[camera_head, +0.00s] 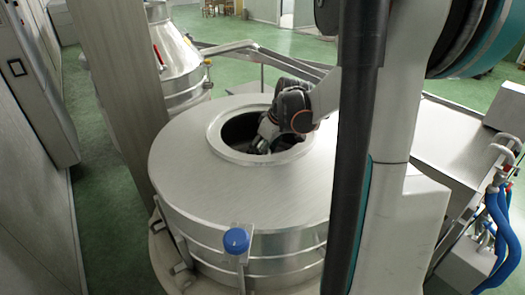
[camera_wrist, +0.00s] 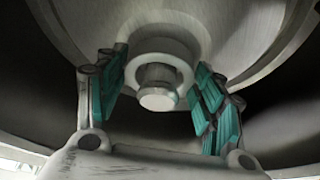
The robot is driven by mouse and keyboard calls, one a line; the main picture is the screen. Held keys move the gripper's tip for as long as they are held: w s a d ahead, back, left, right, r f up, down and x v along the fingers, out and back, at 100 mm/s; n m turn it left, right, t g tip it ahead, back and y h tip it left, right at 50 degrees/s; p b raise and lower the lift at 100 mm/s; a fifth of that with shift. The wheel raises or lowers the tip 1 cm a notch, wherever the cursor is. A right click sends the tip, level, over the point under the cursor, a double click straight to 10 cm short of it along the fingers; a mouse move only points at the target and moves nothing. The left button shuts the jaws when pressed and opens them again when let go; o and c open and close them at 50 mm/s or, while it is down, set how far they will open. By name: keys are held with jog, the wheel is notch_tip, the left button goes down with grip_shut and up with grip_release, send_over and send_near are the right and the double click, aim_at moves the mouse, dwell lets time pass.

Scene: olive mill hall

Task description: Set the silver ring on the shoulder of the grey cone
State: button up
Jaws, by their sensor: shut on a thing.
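In the wrist view the grey cone (camera_wrist: 215,28) fills the top, with a short round stub (camera_wrist: 158,99) at its narrow end pointing toward the camera. The silver ring (camera_wrist: 184,78) sits around this stub, close against the cone. Whether it touches the shoulder all round cannot be told. My gripper (camera_wrist: 160,66) has its teal-padded fingers on either side of the ring, shut on it. In the head view my gripper (camera_head: 268,130) reaches down into the round opening of a steel vessel; ring and cone are hidden there.
The steel vessel's rim (camera_head: 218,147) surrounds my wrist closely. A blue knob (camera_head: 236,240) stands at its front edge. A grey post (camera_head: 118,100) rises at left, with a second steel vessel (camera_head: 168,55) behind. Blue hoses (camera_head: 490,235) hang at right. Green floor is open at the back.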

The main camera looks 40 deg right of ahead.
jog(key=shift+s+a+f, duration=0.2)
jog(key=shift+f, duration=0.3)
jog(key=shift+s+a+f, duration=0.15)
jog(key=shift+s+f, duration=0.05)
jog(key=shift+f, duration=0.25)
jog(key=o, duration=1.2)
jog(key=shift+r, duration=0.1)
jog(key=shift+d+r, duration=0.1)
jog(key=shift+r, duration=0.15)
jog(key=v, duration=0.8)
jog(key=w+v, duration=0.1)
jog(key=v, duration=0.3)
jog(key=shift+d+r, duration=0.25)
jog(key=shift+r, duration=0.3)
